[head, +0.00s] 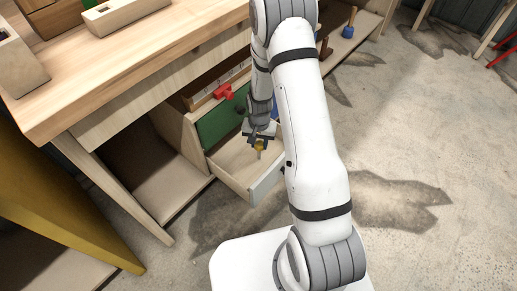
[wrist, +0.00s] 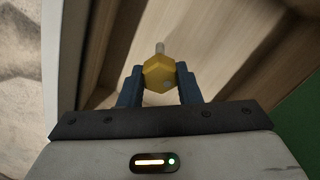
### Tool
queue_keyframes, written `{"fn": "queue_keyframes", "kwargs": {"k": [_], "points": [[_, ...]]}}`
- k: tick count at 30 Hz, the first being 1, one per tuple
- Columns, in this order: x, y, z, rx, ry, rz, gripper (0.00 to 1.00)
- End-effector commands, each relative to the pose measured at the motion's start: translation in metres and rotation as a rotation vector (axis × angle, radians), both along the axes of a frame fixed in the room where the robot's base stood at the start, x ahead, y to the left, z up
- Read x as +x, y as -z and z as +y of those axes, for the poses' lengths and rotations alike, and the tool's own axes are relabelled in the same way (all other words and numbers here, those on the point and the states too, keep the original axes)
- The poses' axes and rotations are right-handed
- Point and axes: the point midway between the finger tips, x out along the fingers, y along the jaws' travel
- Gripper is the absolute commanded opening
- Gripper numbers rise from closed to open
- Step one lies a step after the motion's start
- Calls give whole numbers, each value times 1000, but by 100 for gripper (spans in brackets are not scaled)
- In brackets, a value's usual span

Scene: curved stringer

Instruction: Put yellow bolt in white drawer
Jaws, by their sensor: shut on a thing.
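The yellow bolt (wrist: 158,72) is between the two blue fingers of my gripper (wrist: 159,86) in the wrist view, with its hexagonal head gripped and its grey shank pointing away. In the head view the bolt (head: 260,145) shows as a small yellow spot below my gripper (head: 260,137). The white drawer (head: 267,184) is pulled open, with its white front facing right and a wooden inside. My gripper is over the open drawer. The wrist view shows the drawer's wooden inside (wrist: 118,45) behind the bolt. The gap between bolt and drawer floor is hard to judge.
A green drawer front (head: 222,119) is directly above and behind the open drawer. A red handle (head: 223,91) sticks out higher up. The wooden workbench top (head: 120,65) is at upper left. Open concrete floor (head: 430,130) lies to the right.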

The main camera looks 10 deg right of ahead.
Motion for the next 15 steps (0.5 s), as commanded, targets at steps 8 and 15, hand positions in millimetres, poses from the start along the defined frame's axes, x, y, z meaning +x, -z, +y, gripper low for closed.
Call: {"fn": "queue_keyframes", "kwargs": {"k": [8, 15], "points": [[0, 29, 0, 0, -1, 0, 3], [0, 31, 1, 0, -1, 1, 3]]}}
